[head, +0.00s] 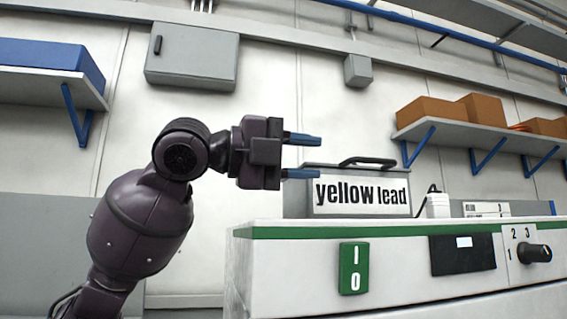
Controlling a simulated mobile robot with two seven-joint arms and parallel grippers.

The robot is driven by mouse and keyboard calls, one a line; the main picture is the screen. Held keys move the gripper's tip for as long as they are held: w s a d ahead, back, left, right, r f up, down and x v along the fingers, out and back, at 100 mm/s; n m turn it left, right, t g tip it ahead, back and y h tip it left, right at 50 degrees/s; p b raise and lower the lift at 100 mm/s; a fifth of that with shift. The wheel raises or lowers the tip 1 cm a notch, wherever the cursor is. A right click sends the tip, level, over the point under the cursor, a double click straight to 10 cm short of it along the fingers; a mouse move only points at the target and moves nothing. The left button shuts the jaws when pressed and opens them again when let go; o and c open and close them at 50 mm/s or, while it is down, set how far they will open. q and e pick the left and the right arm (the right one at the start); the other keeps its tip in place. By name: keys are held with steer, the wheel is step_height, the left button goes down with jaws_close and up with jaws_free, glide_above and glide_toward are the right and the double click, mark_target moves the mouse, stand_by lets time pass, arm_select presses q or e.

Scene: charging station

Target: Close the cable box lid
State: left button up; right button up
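The cable box (400,187) is grey with a white label reading "yellow lead" and stands on top of the white counter. Its lid, with a black handle (367,161), shows at the top of the box; I cannot tell from this low angle whether it is fully shut. My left gripper (311,156) comes in from the left and points right. Its two blue fingers are apart with nothing between them, and they appear at the box's upper left corner. I cannot tell whether they touch it. My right gripper is out of view.
A white block (438,206) with a black cable stands right of the box. A shelf (480,136) with orange-brown boxes hangs behind.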

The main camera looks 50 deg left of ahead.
arm_select(q)
steer(key=shift+b+v, duration=0.3)
steer(key=shift+v, duration=1.45)
